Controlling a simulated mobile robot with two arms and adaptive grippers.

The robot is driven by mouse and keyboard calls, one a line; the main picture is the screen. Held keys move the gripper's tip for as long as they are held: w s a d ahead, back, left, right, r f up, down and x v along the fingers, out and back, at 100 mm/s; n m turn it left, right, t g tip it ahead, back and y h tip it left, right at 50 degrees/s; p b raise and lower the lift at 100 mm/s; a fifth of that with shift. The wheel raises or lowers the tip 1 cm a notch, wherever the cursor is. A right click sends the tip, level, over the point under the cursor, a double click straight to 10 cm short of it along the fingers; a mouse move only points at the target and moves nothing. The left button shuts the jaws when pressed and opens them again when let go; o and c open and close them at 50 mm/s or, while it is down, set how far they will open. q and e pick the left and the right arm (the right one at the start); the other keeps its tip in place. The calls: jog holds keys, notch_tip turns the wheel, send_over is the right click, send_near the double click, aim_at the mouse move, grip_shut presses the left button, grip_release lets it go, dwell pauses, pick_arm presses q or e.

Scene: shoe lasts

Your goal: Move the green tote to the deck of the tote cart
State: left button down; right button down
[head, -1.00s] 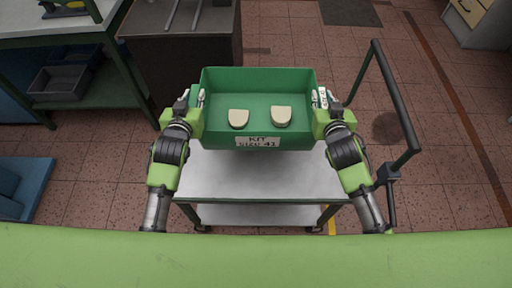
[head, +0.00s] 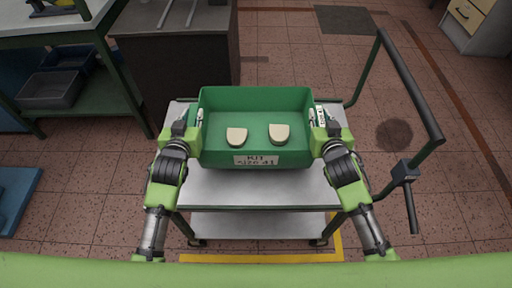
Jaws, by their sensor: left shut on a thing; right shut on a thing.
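The green tote (head: 216,154) has a label reading "KIT SIZE 41" on its near wall and holds two cream shoe lasts, (head: 236,137) and (head: 279,134). My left gripper (head: 199,123) is shut on the tote's left end wall, and my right gripper (head: 316,122) is shut on its right end wall. The tote is upright over the grey deck of the tote cart (head: 255,188). I cannot tell whether its bottom touches the deck. The tote hides the far middle of the deck.
The cart has a dark push handle (head: 409,88) on its right and a lower shelf (head: 250,225). Yellow floor tape (head: 260,258) runs around its near side. A dark cabinet (head: 180,65) stands behind, left. The floor at right is clear.

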pick_arm(q)
jog(key=shift+f, duration=0.1)
